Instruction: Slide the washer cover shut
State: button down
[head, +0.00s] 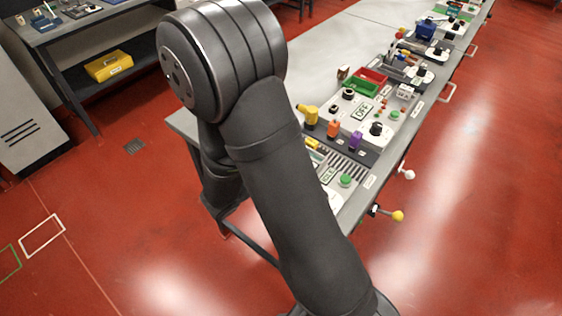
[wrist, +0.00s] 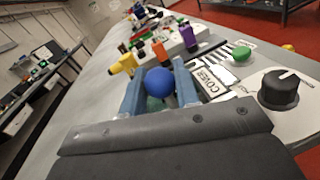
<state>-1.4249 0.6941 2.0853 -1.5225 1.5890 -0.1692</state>
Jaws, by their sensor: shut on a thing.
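My gripper (wrist: 159,74) shows in the wrist view, with its two blue-grey fingers on either side of a round blue knob (wrist: 160,88). It is shut on this knob. A teal piece (wrist: 155,104) shows just under the knob, between the fingers. In the head view my arm hides the gripper and the knob.
Right of the label are a black dial (wrist: 279,90) and a green button (wrist: 241,55). A striped grille (head: 347,163) lies on the bench. Yellow (head: 311,115), orange (head: 333,128) and purple (head: 355,140) parts stand beyond. A yellow-tipped lever (head: 397,216) sticks out from the front edge.

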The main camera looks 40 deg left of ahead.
jog(key=shift+w, duration=1.8)
jog(key=c, duration=1.1)
grip_release()
jog(key=shift+c, duration=0.2)
jog(key=shift+s, duration=0.1)
jog(key=s+a, duration=0.3)
jog(key=s, duration=1.4)
jog(key=shift+a, duration=0.2)
jog(key=shift+w, duration=0.2)
jog(key=w+d, duration=0.1)
jog(key=w, duration=0.4)
jog(key=w+d, duration=0.1)
jog(key=w, duration=0.5)
jog(key=w+d, duration=0.1)
jog(key=w, duration=0.4)
jog(key=shift+w+d, duration=0.15)
jog(key=shift+w, duration=0.15)
jog(key=shift+s, duration=0.15)
